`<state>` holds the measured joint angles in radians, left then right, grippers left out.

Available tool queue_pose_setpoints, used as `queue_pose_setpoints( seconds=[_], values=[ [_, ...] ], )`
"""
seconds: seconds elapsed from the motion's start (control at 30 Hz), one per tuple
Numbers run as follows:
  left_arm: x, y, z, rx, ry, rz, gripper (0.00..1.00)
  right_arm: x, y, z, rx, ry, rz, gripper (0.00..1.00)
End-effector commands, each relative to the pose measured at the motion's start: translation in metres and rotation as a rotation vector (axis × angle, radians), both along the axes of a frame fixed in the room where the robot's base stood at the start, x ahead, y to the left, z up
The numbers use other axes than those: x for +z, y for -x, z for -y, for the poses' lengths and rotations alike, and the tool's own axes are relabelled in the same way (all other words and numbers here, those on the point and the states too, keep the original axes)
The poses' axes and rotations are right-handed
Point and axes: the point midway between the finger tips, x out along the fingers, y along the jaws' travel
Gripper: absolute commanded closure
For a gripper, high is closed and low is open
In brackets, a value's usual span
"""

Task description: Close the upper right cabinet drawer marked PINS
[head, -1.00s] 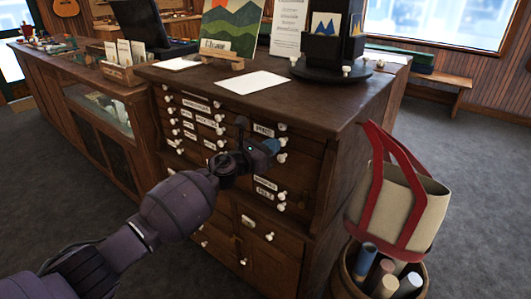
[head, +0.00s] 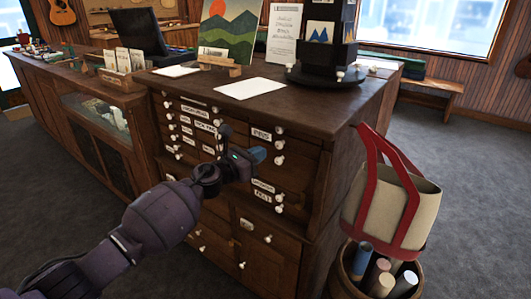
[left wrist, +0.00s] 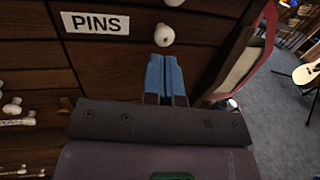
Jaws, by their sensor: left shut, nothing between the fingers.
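The dark wooden cabinet (head: 226,150) has several rows of drawers with white knobs and labels. The PINS label (head: 261,134) is on the upper right drawer. In the left wrist view the PINS label (left wrist: 95,22) is large at top left, and a white knob (left wrist: 165,35) is right of it. My left gripper (head: 257,155) has blue fingertips, just below the label and left of the knobs. In the left wrist view its fingers (left wrist: 165,72) are together and empty, just below the knob; contact cannot be told. How far the drawer stands out is unclear. My right gripper is out of view.
A red-handled canvas bag (head: 389,200) sits against the cabinet's right side, above a basket of coloured tubes (head: 380,275). A paper sheet (head: 249,88) and a dark display stand (head: 325,60) are on the cabinet top. Grey floor is open to the right.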

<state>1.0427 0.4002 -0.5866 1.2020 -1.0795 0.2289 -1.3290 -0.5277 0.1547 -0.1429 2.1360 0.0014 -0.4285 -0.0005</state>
Motion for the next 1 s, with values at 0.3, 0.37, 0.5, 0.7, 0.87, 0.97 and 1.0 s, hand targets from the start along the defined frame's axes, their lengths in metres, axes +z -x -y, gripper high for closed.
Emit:
queue_pose_setpoints(
  seconds=[0.3, 0.37, 0.5, 0.7, 0.87, 0.97, 1.0],
  values=[
    [-0.001, 0.041, -0.047, 0.000, -0.002, -0.001, 1.00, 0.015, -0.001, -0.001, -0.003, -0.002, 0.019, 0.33],
    [-0.002, 0.047, -0.054, -0.001, -0.002, -0.001, 1.00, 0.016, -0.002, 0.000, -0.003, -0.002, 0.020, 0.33],
    [-0.004, 0.057, -0.065, -0.001, -0.001, -0.002, 1.00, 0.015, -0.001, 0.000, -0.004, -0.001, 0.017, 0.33],
    [-0.005, 0.063, -0.073, -0.002, 0.015, -0.022, 1.00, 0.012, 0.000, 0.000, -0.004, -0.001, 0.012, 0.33],
    [-0.002, 0.059, -0.077, 0.033, 0.160, -0.152, 1.00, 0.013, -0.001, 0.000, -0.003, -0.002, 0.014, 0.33],
    [0.014, 0.057, -0.078, 0.053, 0.342, -0.276, 1.00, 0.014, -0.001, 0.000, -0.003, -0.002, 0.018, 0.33],
    [0.023, 0.057, -0.078, 0.057, 0.420, -0.321, 1.00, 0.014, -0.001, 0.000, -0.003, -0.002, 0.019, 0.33]
  ],
)
